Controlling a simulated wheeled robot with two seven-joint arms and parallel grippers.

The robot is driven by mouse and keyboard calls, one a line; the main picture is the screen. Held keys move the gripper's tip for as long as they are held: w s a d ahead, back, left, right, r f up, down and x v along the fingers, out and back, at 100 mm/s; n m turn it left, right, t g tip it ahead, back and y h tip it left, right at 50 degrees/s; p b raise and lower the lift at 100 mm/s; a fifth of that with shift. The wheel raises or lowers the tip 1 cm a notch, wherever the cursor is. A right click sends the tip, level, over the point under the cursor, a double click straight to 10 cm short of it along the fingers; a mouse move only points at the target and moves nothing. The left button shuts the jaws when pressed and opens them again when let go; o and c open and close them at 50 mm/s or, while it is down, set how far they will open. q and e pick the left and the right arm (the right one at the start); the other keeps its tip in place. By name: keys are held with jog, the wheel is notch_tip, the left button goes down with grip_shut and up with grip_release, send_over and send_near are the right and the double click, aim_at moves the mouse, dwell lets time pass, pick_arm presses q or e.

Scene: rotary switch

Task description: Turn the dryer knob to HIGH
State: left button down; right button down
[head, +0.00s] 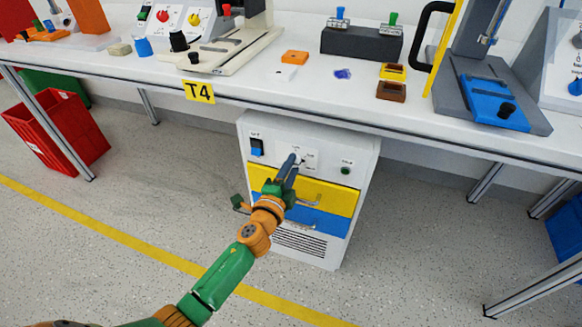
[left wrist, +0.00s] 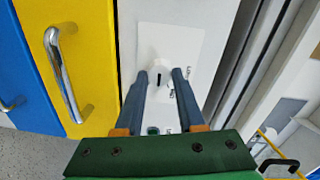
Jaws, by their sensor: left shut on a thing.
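The dryer is a white cabinet (head: 350,215) under the table, with a yellow drawer, a blue drawer and a vent. Its knob (left wrist: 161,65) is white with a dark pointer mark and sits on a white label plate (head: 311,159). My left gripper (head: 290,164) reaches the front panel from below. In the left wrist view its two blue-grey fingers (left wrist: 160,76) stand on either side of the knob, shut on it. The fingers mostly hide the knob in the head view. The plate's lettering is too small to read. My right gripper is not in view.
A blue rocker switch (head: 256,147) is left of the knob and a green button (head: 346,170) is right of it. Drawer handles (left wrist: 61,75) stick out below. The table edge with the T4 sign (head: 199,91) overhangs. A red crate (head: 58,133) stands left.

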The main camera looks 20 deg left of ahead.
pick_arm(q)
jog(key=shift+f+m, duration=0.1)
jog(key=shift+m, duration=2.6)
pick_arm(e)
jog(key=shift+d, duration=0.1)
pick_arm(q)
jog(key=c, duration=0.5)
grip_release()
jog(key=shift+y, duration=0.3)
jog(key=s+p, duration=0.1)
jog(key=s, duration=0.6)
jog(key=shift+s, duration=0.1)
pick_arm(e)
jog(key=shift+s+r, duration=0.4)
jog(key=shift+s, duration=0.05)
